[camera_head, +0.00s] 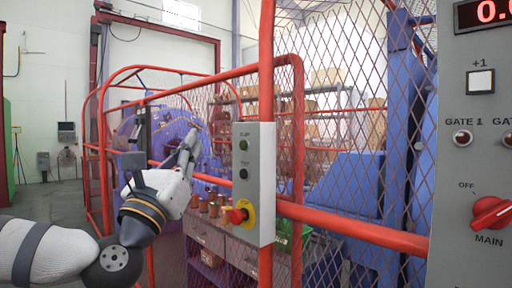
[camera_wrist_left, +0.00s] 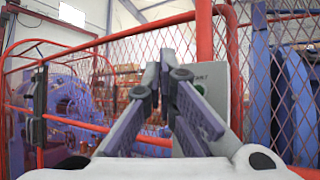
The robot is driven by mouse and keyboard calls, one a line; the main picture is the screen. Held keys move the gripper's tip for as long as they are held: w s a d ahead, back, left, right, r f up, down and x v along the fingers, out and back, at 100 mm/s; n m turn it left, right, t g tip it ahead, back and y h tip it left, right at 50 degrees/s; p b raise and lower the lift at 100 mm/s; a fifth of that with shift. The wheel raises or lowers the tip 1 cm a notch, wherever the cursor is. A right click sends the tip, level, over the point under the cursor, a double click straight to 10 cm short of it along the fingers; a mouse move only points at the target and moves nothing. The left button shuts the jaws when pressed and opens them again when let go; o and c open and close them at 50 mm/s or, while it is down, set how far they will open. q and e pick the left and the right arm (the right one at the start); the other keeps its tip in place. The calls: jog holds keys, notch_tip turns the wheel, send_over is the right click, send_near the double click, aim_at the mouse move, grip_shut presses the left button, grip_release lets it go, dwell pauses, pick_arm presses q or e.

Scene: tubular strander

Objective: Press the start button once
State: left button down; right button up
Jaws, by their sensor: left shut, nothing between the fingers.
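A grey button box (camera_head: 253,190) is fixed to a red post of the fence. The small labels are hard to read. My left gripper (camera_head: 190,140) is shut and empty, to the left of the box and apart from it in the picture. My right gripper is out of view.
Red rails and wire mesh (camera_head: 340,130) fence off the blue machine (camera_head: 345,185). A grey panel (camera_head: 478,150) with a red MAIN switch (camera_head: 491,212) stands close at the right. A shelf with several copper-coloured items (camera_head: 212,207) lies behind the rails. Floor is clear at the left.

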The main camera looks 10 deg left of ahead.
aim_at(244, 145)
pick_arm(q)
jog(key=shift+s+a, duration=0.1)
jog(key=shift+s, duration=0.05)
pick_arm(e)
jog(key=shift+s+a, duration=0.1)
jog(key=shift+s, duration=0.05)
pick_arm(q)
jog(key=w+d+b, duration=0.2)
jog(key=w+d, duration=0.3)
jog(key=w, duration=0.2)
jog(key=shift+d+b, duration=0.25)
jog(key=shift+b, duration=0.05)
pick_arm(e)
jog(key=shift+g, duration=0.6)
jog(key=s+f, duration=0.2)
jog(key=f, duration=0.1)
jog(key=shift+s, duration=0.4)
